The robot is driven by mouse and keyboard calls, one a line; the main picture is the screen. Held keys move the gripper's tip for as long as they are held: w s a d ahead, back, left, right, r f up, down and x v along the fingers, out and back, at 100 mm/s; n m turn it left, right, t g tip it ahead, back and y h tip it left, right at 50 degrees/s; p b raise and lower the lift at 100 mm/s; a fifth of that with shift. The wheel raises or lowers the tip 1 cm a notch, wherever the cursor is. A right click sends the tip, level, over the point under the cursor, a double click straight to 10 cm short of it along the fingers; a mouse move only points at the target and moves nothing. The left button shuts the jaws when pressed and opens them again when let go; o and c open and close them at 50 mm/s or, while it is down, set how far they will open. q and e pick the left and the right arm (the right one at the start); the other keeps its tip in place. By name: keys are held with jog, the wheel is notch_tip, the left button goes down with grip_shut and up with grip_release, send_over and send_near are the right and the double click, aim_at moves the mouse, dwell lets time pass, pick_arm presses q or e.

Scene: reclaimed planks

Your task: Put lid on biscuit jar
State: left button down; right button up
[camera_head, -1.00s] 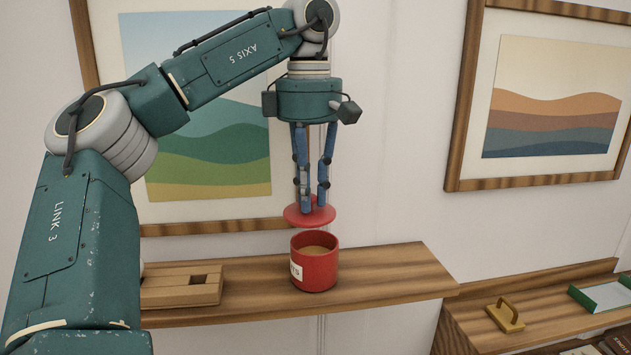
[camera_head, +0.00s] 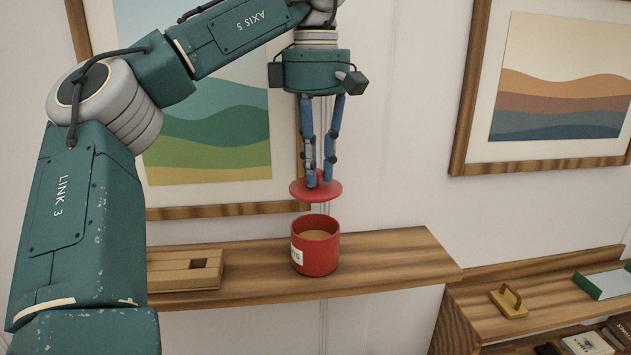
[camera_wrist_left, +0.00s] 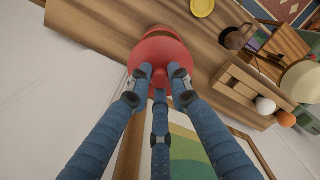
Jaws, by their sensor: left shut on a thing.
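The red biscuit jar (camera_head: 316,256) stands upright and open on the wooden shelf, with a tan content showing inside and a white label on its left side. My left gripper (camera_head: 319,182) is above it, its blue fingers shut on the red lid (camera_head: 331,192). The lid is roughly level and hangs over the jar mouth with a small gap between. In the left wrist view the lid (camera_wrist_left: 160,52) lies between the fingertips (camera_wrist_left: 160,82) and hides most of the jar. My right gripper is not in view.
A wooden block holder (camera_head: 180,272) sits on the shelf (camera_head: 390,262) left of the jar. The shelf right of the jar is clear. A lower unit at right bears a yellow handled object (camera_head: 509,302) and a green-edged tray (camera_head: 603,284). Framed pictures hang on the wall behind.

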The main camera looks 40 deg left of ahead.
aim_at(315, 190)
pick_arm(q)
jog(key=shift+s+r, duration=0.1)
jog(key=shift+s+d+f, duration=0.1)
jog(key=shift+d+f, duration=0.05)
jog(key=shift+f, duration=0.4)
jog(key=f, duration=0.3)
jog(key=shift+w+a+f+b, duration=0.2)
jog(key=shift+a+f+b, duration=0.05)
jog(key=shift+f+b, duration=0.1)
jog(key=shift+s+d+f+b, duration=0.15)
jog(key=shift+f+b, duration=0.25)
jog(key=shift+f, duration=0.2)
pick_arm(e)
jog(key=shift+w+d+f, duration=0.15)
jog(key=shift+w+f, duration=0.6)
pick_arm(q)
jog(key=shift+f, duration=0.1)
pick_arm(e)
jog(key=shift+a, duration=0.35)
pick_arm(q)
jog(key=shift+p, duration=0.3)
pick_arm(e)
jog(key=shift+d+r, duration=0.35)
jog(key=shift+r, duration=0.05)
pick_arm(q)
jog(key=shift+p, duration=0.35)
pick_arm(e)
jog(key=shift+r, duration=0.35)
